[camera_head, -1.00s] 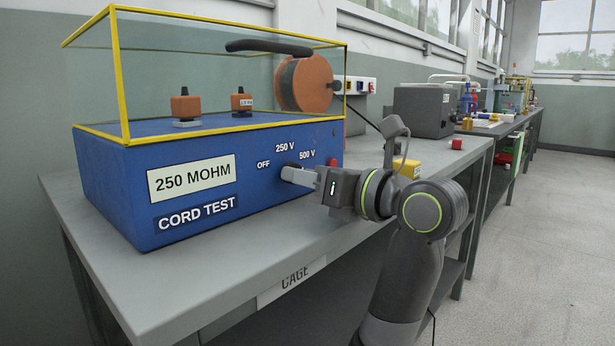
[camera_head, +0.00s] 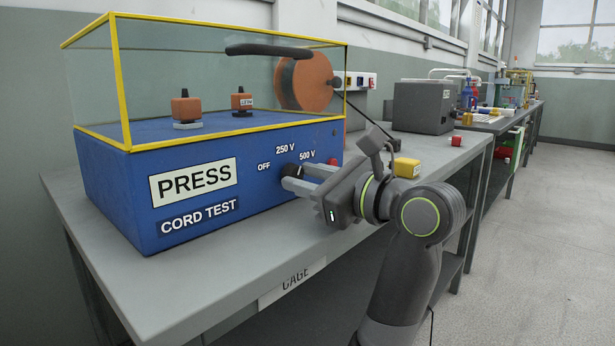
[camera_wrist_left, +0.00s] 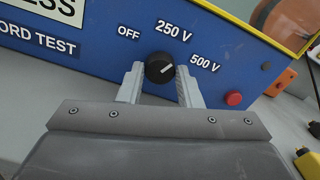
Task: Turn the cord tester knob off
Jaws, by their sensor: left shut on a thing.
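The blue cord tester (camera_head: 250,165) stands on the grey bench, its sign reading PRESS above CORD TEST. Its round black knob (camera_wrist_left: 160,69) is on the front, among the labels OFF, 250 V and 500 V. In the left wrist view the knob's white mark points right and slightly up, towards the 500 V side. My left gripper (camera_wrist_left: 160,76) is shut on the knob, one finger on each side. In the head view the gripper (camera_head: 296,180) reaches in from the right and partly hides the knob. My right gripper is not in view.
A red button (camera_wrist_left: 233,98) sits right of the knob on the panel. A clear cage with yellow edges (camera_head: 119,75) tops the tester. A yellow block (camera_head: 407,167) and a small red block (camera_head: 456,141) lie on the bench behind my wrist. The bench front (camera_head: 215,275) is clear.

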